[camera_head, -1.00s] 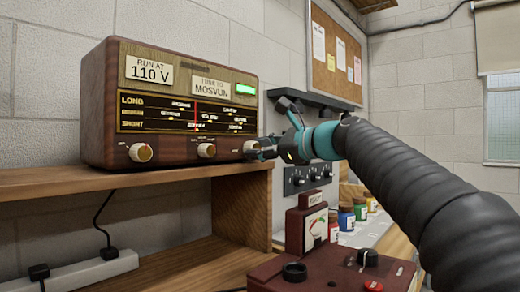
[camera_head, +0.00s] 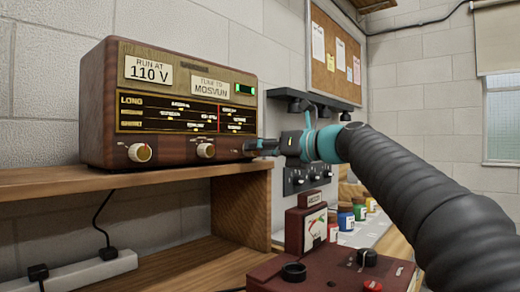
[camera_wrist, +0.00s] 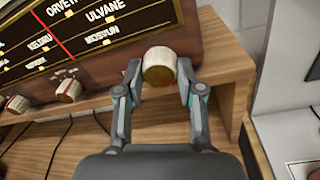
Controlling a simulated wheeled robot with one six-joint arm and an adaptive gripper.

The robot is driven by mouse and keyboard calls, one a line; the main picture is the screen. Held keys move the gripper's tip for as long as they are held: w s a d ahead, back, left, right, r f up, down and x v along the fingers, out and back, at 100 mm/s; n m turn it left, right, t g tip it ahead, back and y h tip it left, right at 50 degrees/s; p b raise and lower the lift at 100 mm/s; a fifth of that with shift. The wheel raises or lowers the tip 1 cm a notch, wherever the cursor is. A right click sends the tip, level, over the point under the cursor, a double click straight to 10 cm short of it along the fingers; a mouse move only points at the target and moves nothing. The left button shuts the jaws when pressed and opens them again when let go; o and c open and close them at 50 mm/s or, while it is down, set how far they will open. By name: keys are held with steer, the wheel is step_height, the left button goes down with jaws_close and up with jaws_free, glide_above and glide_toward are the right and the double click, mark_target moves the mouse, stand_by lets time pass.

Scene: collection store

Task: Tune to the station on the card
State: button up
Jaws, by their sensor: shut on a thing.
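A dark red-brown radio (camera_head: 92,100) stands on a wooden shelf. Its "TUNE TO MOSVUN" card (camera_head: 210,86) is beside a "RUN AT 110 V" card (camera_head: 148,71). The dial (camera_head: 160,114) has rows marked LONG, a hard-to-read middle row, and SHORT. The red needle (camera_head: 220,117) is right of the dial's middle; in the wrist view it lies left of a label resembling MOSVUN (camera_wrist: 102,34). My gripper (camera_head: 252,147) is shut on the right knob (camera_wrist: 158,66), one finger on each side. The indicator window (camera_head: 245,89) is mostly dark with some green.
The left knob (camera_head: 140,152) and middle knob (camera_head: 206,150) are free. Below stand a red-brown meter box (camera_head: 306,228) and several small jars (camera_head: 346,220). A power strip (camera_head: 85,274) with cords lies under the shelf.

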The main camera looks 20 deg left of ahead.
steer(key=shift+f+m+y, duration=0.1)
steer(key=shift+m+y, duration=0.1)
steer(key=shift+m, duration=1.85)
steer(key=shift+f+m+y, duration=0.1)
steer(key=shift+m+y, duration=0.1)
steer(key=shift+m, duration=1.85)
steer(key=o, duration=1.2)
steer(key=shift+c, duration=0.2)
